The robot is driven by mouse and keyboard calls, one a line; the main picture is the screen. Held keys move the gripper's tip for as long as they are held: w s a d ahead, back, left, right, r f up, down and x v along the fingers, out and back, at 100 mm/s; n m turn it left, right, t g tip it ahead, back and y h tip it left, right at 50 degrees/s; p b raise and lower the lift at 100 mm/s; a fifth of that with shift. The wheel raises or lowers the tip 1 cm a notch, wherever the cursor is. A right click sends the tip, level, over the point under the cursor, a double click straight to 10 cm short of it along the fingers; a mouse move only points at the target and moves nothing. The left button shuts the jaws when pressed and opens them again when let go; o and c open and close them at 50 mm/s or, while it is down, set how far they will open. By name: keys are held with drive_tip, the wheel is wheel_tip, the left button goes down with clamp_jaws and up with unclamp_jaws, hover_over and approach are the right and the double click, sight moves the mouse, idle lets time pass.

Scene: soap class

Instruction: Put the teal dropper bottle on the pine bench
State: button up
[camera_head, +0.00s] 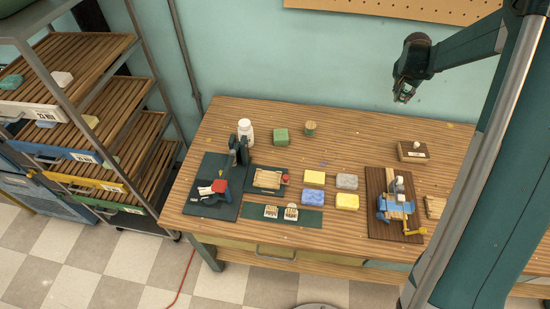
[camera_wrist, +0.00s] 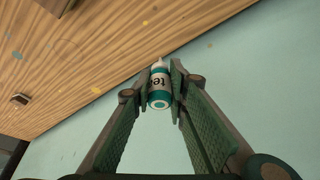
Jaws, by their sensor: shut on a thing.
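The teal dropper bottle (camera_wrist: 159,100) has a white label with dark lettering, partly readable, and a pale tip. In the wrist view, my gripper (camera_wrist: 161,80) is shut on it, one finger at each side. In the head view, my gripper (camera_head: 403,92) hangs high at the upper right, against the teal wall; the bottle is too small there to make out clearly. The pine bench (camera_head: 370,130) is the long wood-grained table below. Its top also shows in the wrist view (camera_wrist: 75,50), apart from the bottle.
A dark board with a blue device (camera_head: 395,205) is at right. The back right-of-middle is clear.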

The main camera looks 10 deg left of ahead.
drive_tip(key=s+a+n, duration=0.1)
drive_tip(key=s+a, duration=0.2)
drive_tip(key=a, duration=1.7)
drive_tip(key=s+a+n+y, duration=0.1)
drive_tip(key=s+a+n, duration=0.1)
drive_tip(key=a, duration=1.7)
drive_tip(key=s+a+n+t+y, duration=0.1)
drive_tip(key=s+a+n, duration=0.1)
drive_tip(key=a, duration=1.8)
drive_tip(key=shift+s+a, duration=0.3)
drive_tip(key=shift+s, duration=0.6)
wheel_tip(320, 180, down, 6)
drive_tip(key=shift+f+b, duration=0.35)
drive_tip(key=shift+f, duration=1.55)
drive_tip(key=shift+f, duration=0.2)
